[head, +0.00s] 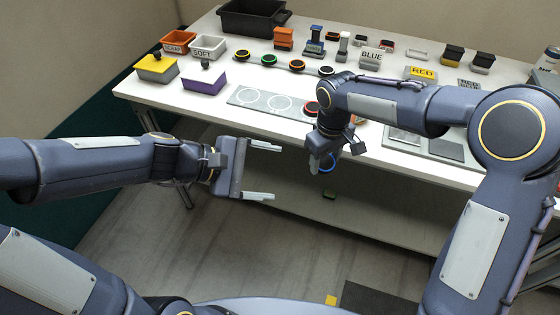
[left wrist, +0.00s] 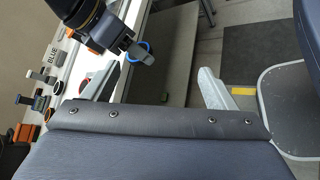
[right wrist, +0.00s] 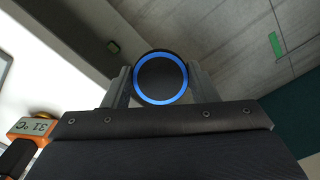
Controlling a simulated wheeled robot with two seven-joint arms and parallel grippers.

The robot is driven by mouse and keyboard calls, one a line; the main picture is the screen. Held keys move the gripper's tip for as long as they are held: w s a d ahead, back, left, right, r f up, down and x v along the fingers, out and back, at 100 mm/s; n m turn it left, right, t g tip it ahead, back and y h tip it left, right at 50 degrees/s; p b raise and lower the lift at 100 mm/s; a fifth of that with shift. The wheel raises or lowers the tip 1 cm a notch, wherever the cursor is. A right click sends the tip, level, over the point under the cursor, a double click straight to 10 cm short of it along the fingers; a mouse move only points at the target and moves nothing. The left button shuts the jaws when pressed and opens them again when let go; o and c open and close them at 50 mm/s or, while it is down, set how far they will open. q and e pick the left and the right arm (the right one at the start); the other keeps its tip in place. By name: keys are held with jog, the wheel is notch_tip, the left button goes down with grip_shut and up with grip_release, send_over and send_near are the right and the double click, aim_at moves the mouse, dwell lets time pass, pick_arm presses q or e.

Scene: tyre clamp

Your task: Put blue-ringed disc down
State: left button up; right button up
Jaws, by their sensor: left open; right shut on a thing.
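The blue-ringed disc (right wrist: 160,78) is black with a bright blue ring and sits between the fingers of my right gripper (right wrist: 160,88), which is shut on it. In the head view the disc (head: 327,164) is mostly hidden by my right gripper (head: 322,150), in front of the table's front edge and off the tabletop. It also shows in the left wrist view (left wrist: 139,52). My left gripper (head: 262,171) is open and empty, in front of the table, left of the right gripper. A grey plate (head: 240,97) with white circles lies near the table's front edge; a red-ringed disc (head: 311,108) rests at its right end.
Several ringed discs, such as a yellow-ringed one (head: 243,55), stand in a row behind the plate. A yellow-lidded box (head: 156,68), a purple box (head: 203,82), SCRAP (head: 179,40) and SOFT (head: 208,46) bins stand left. Labelled blocks crowd the back right.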

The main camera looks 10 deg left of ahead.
aim_at(322, 163)
pick_arm(q)
jog(key=w+d+f+n, duration=0.2)
jog(key=w+d+f, duration=0.1)
jog(key=d, duration=0.1)
jog(key=w+d+f+n+t, duration=0.1)
jog(key=w+d+f+n, duration=0.1)
jog(key=w+d+f, duration=0.1)
jog(key=w+d+f+n, duration=0.2)
jog(key=w+d+f, duration=0.1)
jog(key=w+d, duration=0.1)
jog(key=shift+w+d+n+h, duration=0.15)
jog(key=shift+w+d+h, duration=0.05)
jog(key=shift+d, duration=0.2)
jog(key=shift+w+d+n+h, duration=0.15)
jog(key=shift+d+h, duration=0.05)
jog(key=shift+d, duration=0.15)
jog(key=c, duration=1)
jog(key=shift+s, duration=0.1)
jog(key=shift+c, duration=0.3)
pick_arm(e)
jog(key=o, duration=1.4)
jog(key=shift+c, duration=0.2)
jog(key=shift+o, duration=0.9)
jog(key=shift+a, duration=0.1)
jog(key=shift+s, duration=0.1)
